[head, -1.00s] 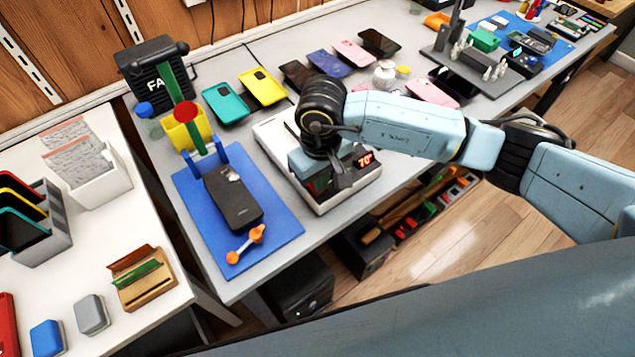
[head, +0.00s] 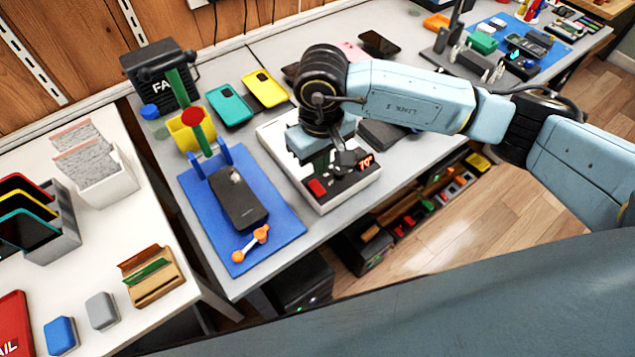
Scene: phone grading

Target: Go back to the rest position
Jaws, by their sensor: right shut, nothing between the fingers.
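My right gripper (head: 343,163) hangs over the white heating plate (head: 275,132) with the red 70° display, in the middle of the head view. Its fingers point down and are shut with nothing between them. I cannot tell how far above the plate the fingertips are. My right arm reaches in from the right edge and hides part of the table. My left gripper is not in view.
A blue mat (head: 283,223) holds a black phone (head: 238,200) and an orange tool (head: 250,243). Teal (head: 230,104) and yellow (head: 263,88) phones lie behind the plate. A black FAIL bin (head: 157,75) stands at the back left. Wooden floor is open at right.

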